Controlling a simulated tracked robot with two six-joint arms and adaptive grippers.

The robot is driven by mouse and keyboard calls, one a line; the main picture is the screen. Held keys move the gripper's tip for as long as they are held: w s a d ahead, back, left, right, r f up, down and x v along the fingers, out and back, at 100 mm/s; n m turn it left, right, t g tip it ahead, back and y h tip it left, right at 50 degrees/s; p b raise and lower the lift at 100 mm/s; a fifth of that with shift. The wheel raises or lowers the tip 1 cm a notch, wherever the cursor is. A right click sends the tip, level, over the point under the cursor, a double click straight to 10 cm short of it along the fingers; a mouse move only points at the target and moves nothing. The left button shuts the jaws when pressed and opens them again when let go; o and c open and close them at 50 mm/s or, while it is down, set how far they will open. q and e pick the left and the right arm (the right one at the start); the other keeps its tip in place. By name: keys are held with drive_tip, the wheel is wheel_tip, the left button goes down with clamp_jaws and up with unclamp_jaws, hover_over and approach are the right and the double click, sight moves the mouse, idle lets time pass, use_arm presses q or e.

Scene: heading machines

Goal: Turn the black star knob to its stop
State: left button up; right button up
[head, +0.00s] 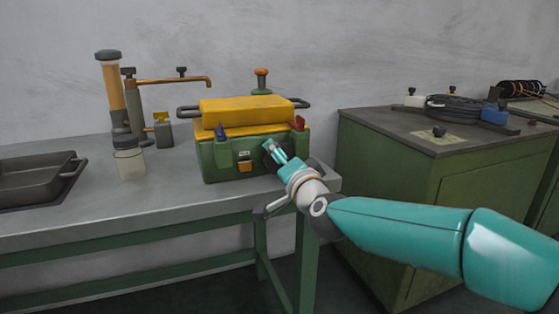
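A green box with a yellow lid (255,108) stands on the grey bench. My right arm comes in from the right, and its gripper (275,150) is at the right part of the box's front face. A dark, rounded shape shows around the fingertips there. It may be the black star knob, but the gripper covers much of it, and I cannot tell whether they touch or whether the fingers are open. A small black knob (439,131) also sits on a tan plate on the green cabinet. My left gripper is not in view.
The bench (180,195) also holds a dark tray (75,170), a jar (129,160) and a pump with a copper spout (180,81). The green cabinet (440,175) at right carries a black cable coil (452,107) and a blue block (494,114).

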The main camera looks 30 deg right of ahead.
drive_tip(key=v, duration=0.7)
drive_tip(key=shift+f, duration=0.1)
idle(0.4)
